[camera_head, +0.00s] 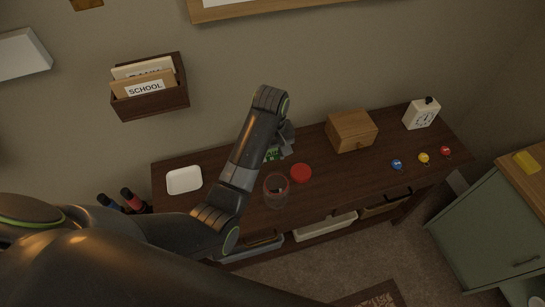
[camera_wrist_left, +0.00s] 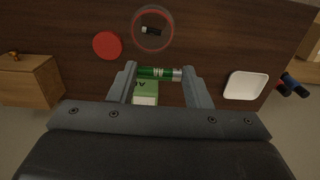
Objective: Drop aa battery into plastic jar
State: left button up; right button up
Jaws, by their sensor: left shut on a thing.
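The AA battery (camera_wrist_left: 160,74), green with a pale end, lies crosswise between the fingertips of my left gripper (camera_wrist_left: 159,75), which is shut on it. In the head view my left gripper (camera_head: 284,143) is above the table behind the jar, partly hidden by its own arm. The clear plastic jar (camera_head: 277,190) stands open on the table, with a reddish rim. In the left wrist view the jar (camera_wrist_left: 153,30) is just beyond the battery, and a small black and white item lies inside it. The battery is apart from the jar. My right gripper is not in view.
A green box (camera_wrist_left: 146,90) lies below the gripper. A red lid (camera_head: 301,173) is beside the jar. A white dish (camera_head: 184,180) is at left, a wooden box (camera_head: 352,131) and a clock (camera_head: 421,114) at right. Small coloured items (camera_head: 424,158) lie near the right end.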

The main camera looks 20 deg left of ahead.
aim_at(270, 158)
pick_arm(q)
jog(key=shift+w+d, duration=0.1)
jog(key=shift+d, duration=0.05)
jog(key=shift+f, duration=0.15)
jog(key=f, duration=0.3)
jog(key=shift+s+a+f, duration=0.25)
jog(key=shift+s+f, duration=0.05)
jog(key=shift+f, duration=0.05)
jog(key=shift+w+f, duration=0.1)
jog(key=shift+f, duration=0.25)
jog(key=shift+d+f, duration=0.1)
jog(key=shift+f, duration=0.3)
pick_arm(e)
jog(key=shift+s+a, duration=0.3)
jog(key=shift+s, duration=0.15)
pick_arm(q)
jog(key=o, duration=1)
jog(key=shift+o, duration=0.2)
